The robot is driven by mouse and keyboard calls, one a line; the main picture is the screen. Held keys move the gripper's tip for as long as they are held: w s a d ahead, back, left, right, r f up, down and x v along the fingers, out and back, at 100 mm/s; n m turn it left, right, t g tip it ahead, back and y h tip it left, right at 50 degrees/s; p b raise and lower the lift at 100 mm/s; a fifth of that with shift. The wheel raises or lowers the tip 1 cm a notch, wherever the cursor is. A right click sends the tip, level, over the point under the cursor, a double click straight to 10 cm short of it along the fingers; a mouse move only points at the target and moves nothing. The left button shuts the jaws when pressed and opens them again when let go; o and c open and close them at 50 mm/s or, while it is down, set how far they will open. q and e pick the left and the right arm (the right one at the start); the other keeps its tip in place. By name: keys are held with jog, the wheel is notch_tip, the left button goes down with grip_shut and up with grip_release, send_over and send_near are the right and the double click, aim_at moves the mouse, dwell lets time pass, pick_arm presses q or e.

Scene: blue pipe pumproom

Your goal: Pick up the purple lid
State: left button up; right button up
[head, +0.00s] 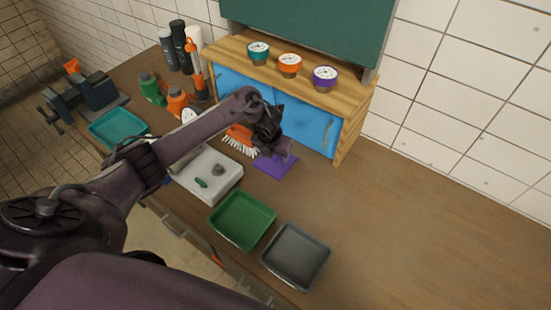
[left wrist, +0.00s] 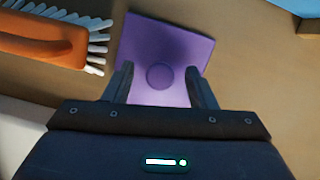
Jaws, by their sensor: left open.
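The purple lid (head: 275,163) is a flat square lying on the wooden bench in front of the blue cabinet. In the left wrist view the purple lid (left wrist: 160,58) shows a round mark or knob near its middle. My left gripper (head: 284,150) is over the lid in the head view. In the left wrist view my left gripper (left wrist: 160,84) is open, with one finger at each side of the lid's near part. I cannot tell whether the fingers touch it. My right gripper is not in view.
An orange brush with white bristles (left wrist: 45,42) lies close left of the lid. A white tray (head: 221,184), a green tray (head: 243,240) and a grey tray (head: 296,276) stand along the front. The blue cabinet (head: 318,133) is just behind. The bench's right side is clear.

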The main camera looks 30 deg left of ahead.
pick_arm(q)
jog(key=c, duration=1)
jog(key=shift+c, duration=0.2)
jog(key=shift+r, duration=0.2)
